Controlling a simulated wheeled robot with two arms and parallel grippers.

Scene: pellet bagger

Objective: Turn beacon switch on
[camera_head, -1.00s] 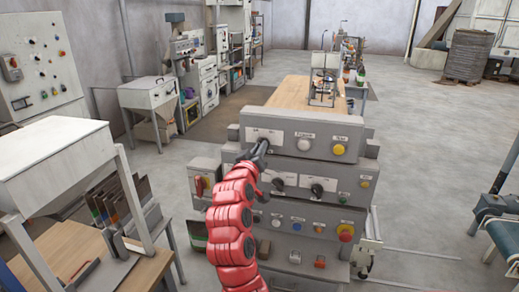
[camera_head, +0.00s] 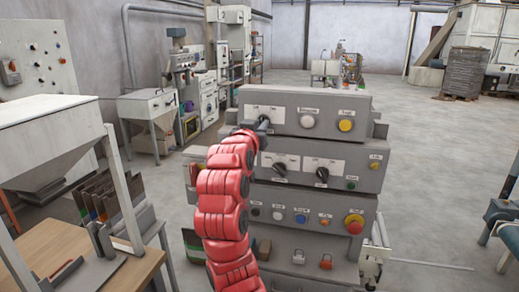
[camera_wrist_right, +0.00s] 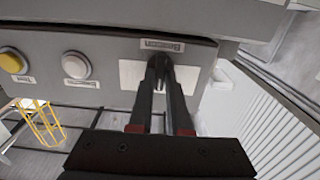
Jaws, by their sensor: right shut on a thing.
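The grey control console has a top panel (camera_head: 281,104) with a white label plate (camera_head: 281,116) at its left end, beside a white button (camera_head: 307,121) and a yellow button (camera_head: 345,125). The labels are too small to read. My right gripper (camera_head: 263,126) reaches this plate from the front. In the right wrist view its dark fingers (camera_wrist_right: 159,68) are closed together in front of the white plate (camera_wrist_right: 187,77), shut on the switch there. The fingers hide most of the switch, so I cannot tell its position. My left gripper is not in view.
Lower panels carry two black knobs (camera_head: 321,174), several buttons and a red emergency stop (camera_head: 354,223). A wooden bench (camera_head: 45,250) and a white hopper (camera_head: 50,130) stand at the left.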

